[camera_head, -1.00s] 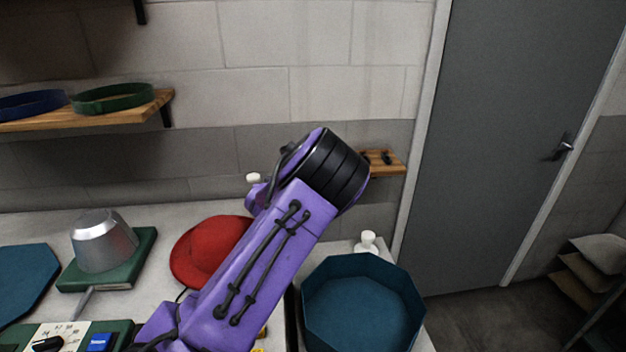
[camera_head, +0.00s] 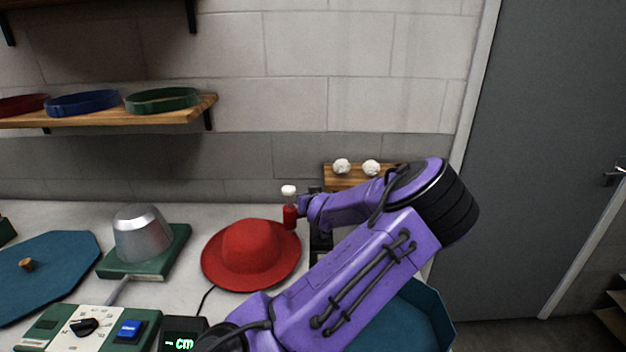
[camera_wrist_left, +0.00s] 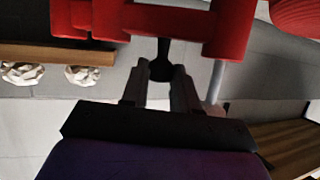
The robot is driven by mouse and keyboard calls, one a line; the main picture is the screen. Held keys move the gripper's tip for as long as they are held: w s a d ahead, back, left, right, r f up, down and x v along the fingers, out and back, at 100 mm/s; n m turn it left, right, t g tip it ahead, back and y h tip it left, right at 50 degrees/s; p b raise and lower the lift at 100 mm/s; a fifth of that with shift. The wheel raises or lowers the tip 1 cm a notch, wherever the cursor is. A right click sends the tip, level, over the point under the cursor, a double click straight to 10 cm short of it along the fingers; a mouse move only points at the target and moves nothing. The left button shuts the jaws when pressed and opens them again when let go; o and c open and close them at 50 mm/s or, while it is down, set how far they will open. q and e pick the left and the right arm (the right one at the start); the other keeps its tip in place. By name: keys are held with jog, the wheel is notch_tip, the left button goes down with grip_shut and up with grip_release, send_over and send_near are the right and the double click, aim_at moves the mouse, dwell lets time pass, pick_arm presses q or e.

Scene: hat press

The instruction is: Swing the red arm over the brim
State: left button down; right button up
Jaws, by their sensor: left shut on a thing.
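The red hat (camera_head: 250,250) with its wide brim lies on the counter in the head view; part of it shows at the top right corner of the left wrist view (camera_wrist_left: 300,14). The red arm (camera_head: 290,217) stands by the hat's right edge, under a white cap; it crosses the top of the left wrist view as a red bar (camera_wrist_left: 170,20). My left gripper (camera_head: 307,208) is just right of it. In the left wrist view the fingers (camera_wrist_left: 161,80) are shut on a black knob (camera_wrist_left: 162,62) under the red bar. Whether the red arm overlaps the brim is unclear.
A metal hat form (camera_head: 140,233) on a green base, a control box (camera_head: 85,328) and a blue board (camera_head: 45,275) stand left. A wooden shelf (camera_head: 335,183) with white lumps is behind. A blue tray (camera_head: 435,310) is partly hidden by my left arm.

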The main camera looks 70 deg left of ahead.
pick_arm(q)
jog(key=shift+r, duration=0.15)
jog(key=c, duration=0.9)
grip_release()
jog(key=shift+a, duration=0.1)
jog(key=shift+o, duration=0.2)
jog(key=b+v, duration=0.2)
jog(key=v, duration=0.8)
jog(key=shift+d, duration=0.25)
